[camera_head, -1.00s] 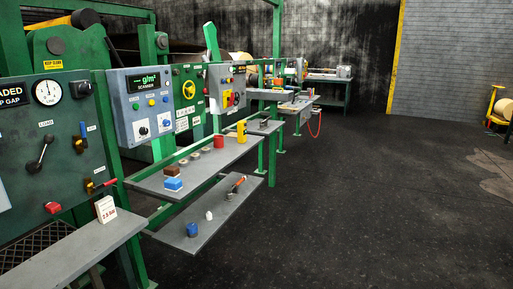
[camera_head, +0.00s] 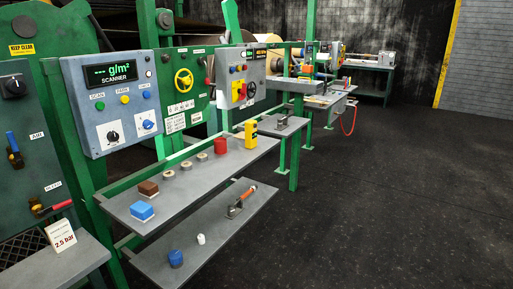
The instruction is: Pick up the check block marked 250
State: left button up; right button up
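No marking 250 can be read on anything in the head view. A grey upper shelf (camera_head: 187,195) carries a brown block (camera_head: 148,188), a blue-and-white block (camera_head: 141,210) in front of it, and several small round pieces (camera_head: 186,165) in a row behind. A red cylinder (camera_head: 220,146) and an upright yellow device (camera_head: 251,133) stand farther back on it. I cannot tell which of these is the check block. Neither of my grippers is in view.
A lower shelf (camera_head: 215,238) holds a blue piece (camera_head: 176,258), a small white piece (camera_head: 201,239) and an orange-handled tool (camera_head: 245,195). A card reading 2,5 bar (camera_head: 62,237) stands on a shelf at left. The dark floor (camera_head: 390,215) to the right is clear.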

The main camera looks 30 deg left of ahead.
aim_at(201, 157)
jog(key=u, duration=0.35)
jog(key=i, duration=1.4)
jog(key=u, duration=1)
